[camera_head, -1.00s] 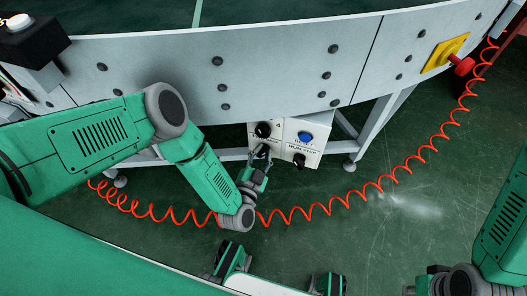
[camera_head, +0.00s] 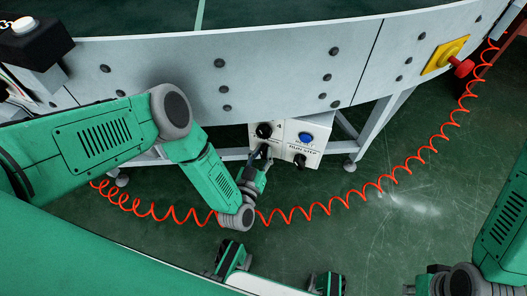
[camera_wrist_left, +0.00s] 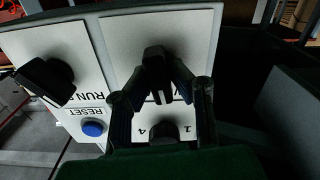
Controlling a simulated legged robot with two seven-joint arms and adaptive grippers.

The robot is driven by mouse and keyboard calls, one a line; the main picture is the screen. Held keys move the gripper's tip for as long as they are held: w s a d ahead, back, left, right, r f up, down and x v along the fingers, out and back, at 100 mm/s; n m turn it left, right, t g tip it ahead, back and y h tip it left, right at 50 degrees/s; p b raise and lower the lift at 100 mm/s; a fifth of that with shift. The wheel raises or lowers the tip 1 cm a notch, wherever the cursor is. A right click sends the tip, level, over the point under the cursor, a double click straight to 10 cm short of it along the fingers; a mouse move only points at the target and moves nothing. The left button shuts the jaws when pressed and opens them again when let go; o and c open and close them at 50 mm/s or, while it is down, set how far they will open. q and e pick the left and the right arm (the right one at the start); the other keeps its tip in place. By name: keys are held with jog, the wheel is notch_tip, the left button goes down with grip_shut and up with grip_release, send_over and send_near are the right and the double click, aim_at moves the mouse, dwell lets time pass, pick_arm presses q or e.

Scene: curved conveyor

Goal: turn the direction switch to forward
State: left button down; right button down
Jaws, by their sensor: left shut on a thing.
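The white control box (camera_head: 318,132) hangs under the conveyor's edge. The direction switch is a black knob, hidden behind my left gripper in the head view; the left wrist view shows this knob (camera_wrist_left: 154,62) with its dark handle between the fingers. My left gripper (camera_head: 260,154) is shut on it, one finger on each side; the fingers also show in the left wrist view (camera_wrist_left: 158,82). The switch's labels are covered, so I cannot read its setting. My right gripper (camera_head: 424,284) is partly in view at the bottom right; its fingers are not clear.
Beside the switch are a run/step knob (camera_head: 300,160), a blue reset button (camera_head: 305,138) and another black knob (camera_head: 264,130). A coiled red cable (camera_head: 345,198) passes below the box. A red and yellow switch (camera_head: 446,54) is on the conveyor's side (camera_head: 285,65).

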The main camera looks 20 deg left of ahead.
pick_arm(q)
jog(key=shift+a+n, duration=0.1)
jog(key=shift+n, duration=2)
jog(key=c, duration=1.5)
grip_release()
jog(key=shift+s+a+f, duration=0.1)
jog(key=shift+s+a, duration=0.05)
jog(key=shift+s, duration=2.85)
jog(key=shift+s+a, duration=0.1)
jog(key=shift+s, duration=2.85)
